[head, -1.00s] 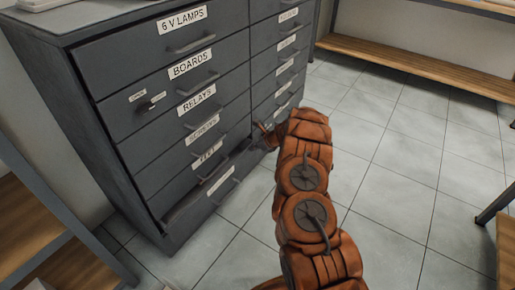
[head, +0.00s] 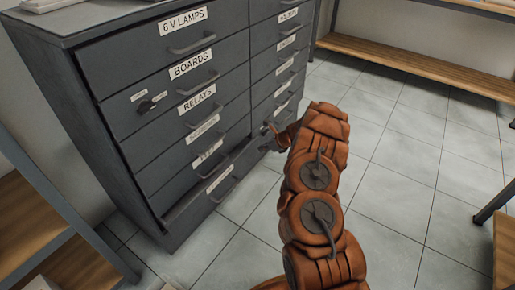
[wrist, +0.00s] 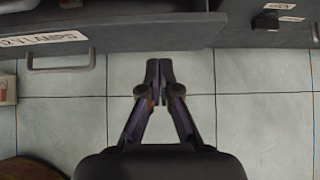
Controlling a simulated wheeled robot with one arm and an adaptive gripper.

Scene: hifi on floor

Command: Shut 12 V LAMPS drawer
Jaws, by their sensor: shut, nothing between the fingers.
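The 12 V LAMPS drawer (wrist: 160,35) spans the top left of the wrist view, its label partly cut off and its handle (wrist: 60,67) below. In the head view it appears to be the bottom left drawer (head: 219,180) of the grey cabinet, its label too small to read. It stands partly out, with a dark gap above its front. My gripper (wrist: 159,75) is shut and empty, in front of the drawer's right part over the floor. I cannot tell whether it touches the front. In the head view my arm hides part of the right column.
The grey cabinet (head: 55,100) has two columns of labelled drawers. Another drawer front with a lock (wrist: 266,20) is at the upper right of the wrist view. Wooden shelves stand at left (head: 30,230) and back right (head: 420,65). Tiled floor (head: 400,160) is free to the right.

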